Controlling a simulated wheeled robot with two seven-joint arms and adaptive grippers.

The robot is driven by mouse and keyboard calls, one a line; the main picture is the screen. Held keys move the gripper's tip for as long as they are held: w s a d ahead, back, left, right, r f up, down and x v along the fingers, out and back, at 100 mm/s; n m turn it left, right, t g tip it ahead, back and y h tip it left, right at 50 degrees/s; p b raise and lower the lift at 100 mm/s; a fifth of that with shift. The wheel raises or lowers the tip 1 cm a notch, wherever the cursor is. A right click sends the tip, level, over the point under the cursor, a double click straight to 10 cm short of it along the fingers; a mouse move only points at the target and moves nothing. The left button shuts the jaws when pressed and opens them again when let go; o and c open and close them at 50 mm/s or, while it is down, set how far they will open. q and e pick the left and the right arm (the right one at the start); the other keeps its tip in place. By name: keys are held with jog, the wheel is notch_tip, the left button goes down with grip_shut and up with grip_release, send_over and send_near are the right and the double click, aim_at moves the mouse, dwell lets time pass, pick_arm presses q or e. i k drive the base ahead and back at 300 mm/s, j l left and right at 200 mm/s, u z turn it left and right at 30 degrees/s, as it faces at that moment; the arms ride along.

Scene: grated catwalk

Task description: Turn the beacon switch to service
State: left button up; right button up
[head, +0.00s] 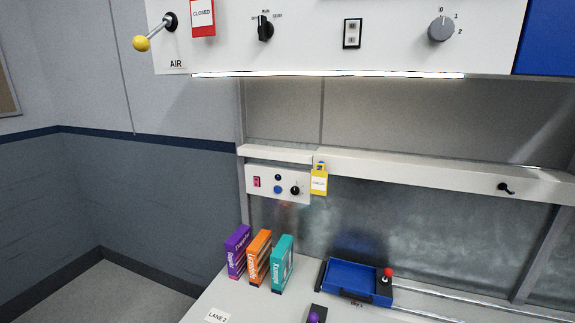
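A black rotary switch (265,28) sits on the white overhead panel (305,55), at the top of the head view. Small labels stand around its upper side; they are too small to read surely, and I cannot tell whether it is the beacon switch. Its handle looks roughly upright. A grey round knob (440,29) marked 0, 1 and 2 sits farther right on the same panel. Neither of my grippers is in view.
Beside the black switch are a red CLOSED tag (202,16), a yellow-knobbed AIR lever (142,43) sticking out at left and a rocker switch (352,33) at right. Below are a small control box (262,197), several upright boxes (258,257) and a blue tray (352,276).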

aim_at(265, 30)
jog(key=k+l, duration=0.15)
jog(key=l, duration=0.3)
jog(key=k+l+u, duration=0.1)
jog(key=l, duration=0.3)
jog(key=k+l, duration=0.25)
jog(key=l, duration=0.2)
jog(key=k+l+u, duration=0.1)
jog(key=l, duration=0.3)
jog(key=k+l+u, duration=0.1)
jog(key=k+l, duration=0.2)
jog(key=l, duration=0.15)
jog(key=k+l, duration=0.2)
jog(key=l, duration=0.15)
